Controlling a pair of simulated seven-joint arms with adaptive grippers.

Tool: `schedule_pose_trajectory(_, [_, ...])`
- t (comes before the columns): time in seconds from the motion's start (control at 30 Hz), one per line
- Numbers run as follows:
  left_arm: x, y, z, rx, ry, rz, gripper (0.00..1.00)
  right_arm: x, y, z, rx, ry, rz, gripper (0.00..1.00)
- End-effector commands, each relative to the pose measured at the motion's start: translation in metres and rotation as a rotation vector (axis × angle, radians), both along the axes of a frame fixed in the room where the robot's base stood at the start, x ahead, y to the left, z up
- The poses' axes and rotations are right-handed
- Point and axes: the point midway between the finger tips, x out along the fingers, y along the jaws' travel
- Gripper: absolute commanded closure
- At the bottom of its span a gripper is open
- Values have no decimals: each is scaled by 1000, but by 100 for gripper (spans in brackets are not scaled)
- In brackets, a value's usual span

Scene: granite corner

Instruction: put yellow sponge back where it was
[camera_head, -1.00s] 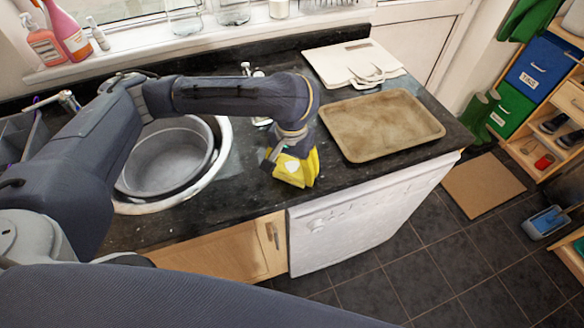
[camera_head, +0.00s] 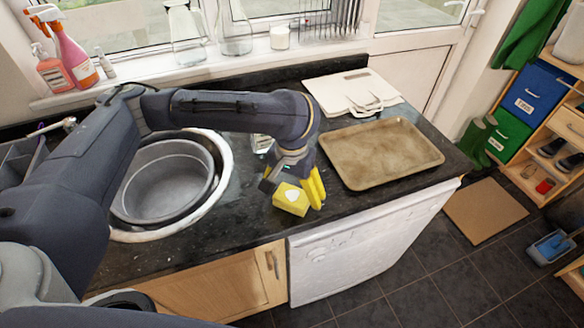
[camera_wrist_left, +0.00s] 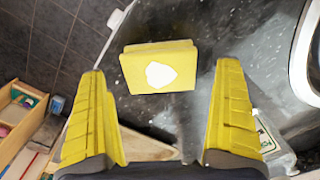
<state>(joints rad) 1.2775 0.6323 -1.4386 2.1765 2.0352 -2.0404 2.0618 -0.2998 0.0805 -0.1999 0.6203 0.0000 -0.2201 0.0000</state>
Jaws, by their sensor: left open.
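The yellow sponge (camera_head: 290,198) has a white patch on one face and is on the dark counter near its front edge. It also shows in the left wrist view (camera_wrist_left: 158,58), ahead of and between the yellow fingertips, with a gap on both sides. My left gripper (camera_head: 317,188) is over the counter just behind and to the right of the sponge, pointing down. In the left wrist view the left gripper (camera_wrist_left: 160,88) has its fingers wide apart and empty. My right gripper is not in view.
A round sink with a grey basin (camera_head: 165,180) is to the left. A brown tray (camera_head: 380,152) is to the right, with a white board (camera_head: 345,88) behind it. A clear bottle (camera_head: 262,144) stands behind the gripper. The counter's front edge is close.

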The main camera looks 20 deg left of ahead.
Motion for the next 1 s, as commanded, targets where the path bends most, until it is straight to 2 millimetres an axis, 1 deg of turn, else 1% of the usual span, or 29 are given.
schedule_pose_trajectory(0.03, [2,0,8,0,-5,0,0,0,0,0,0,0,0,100])
schedule_pose_trajectory(0.4, [1,0,53,-1,-4,0,0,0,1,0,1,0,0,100])
schedule_pose_trajectory(0.6, [1,0,73,0,-3,0,0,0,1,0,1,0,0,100])
schedule_pose_trajectory(0.8, [0,0,86,1,-2,-1,0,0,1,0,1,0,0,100])
schedule_pose_trajectory(1.0, [0,0,91,-1,0,0,0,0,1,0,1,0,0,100])
